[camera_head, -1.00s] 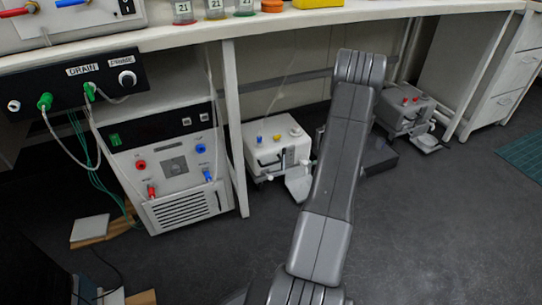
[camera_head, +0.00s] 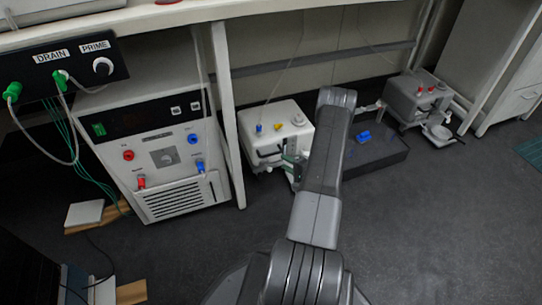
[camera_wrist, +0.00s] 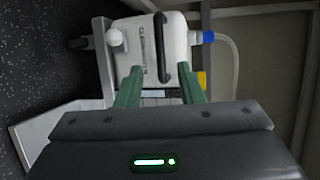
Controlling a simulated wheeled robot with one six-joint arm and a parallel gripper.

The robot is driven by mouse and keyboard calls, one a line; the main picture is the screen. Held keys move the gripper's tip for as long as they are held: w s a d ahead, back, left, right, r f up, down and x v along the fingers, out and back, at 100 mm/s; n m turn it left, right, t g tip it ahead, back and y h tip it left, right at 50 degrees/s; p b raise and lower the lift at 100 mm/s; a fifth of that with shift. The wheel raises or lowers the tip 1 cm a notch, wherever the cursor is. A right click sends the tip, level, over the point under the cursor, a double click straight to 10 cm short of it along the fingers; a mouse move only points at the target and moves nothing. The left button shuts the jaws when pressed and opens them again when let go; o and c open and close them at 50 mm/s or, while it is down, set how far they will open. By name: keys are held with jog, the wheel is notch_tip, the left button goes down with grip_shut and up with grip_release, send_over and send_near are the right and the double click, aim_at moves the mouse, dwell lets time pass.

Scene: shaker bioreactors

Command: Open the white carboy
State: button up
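In the head view my arm hides part of the carboy's right side.
A large control unit (camera_head: 165,185) and a bench leg (camera_head: 228,120) stand left of the carboy. A dark low box (camera_head: 385,152) with a blue item lies at right, by a grey carboy (camera_head: 415,98). The floor in front is mostly clear.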

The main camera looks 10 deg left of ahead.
aim_at(271, 154)
jog(key=shift+b+x, duration=1.4)
jog(key=shift+x, duration=3.4)
jog(key=shift+c, duration=0.4)
grip_shut()
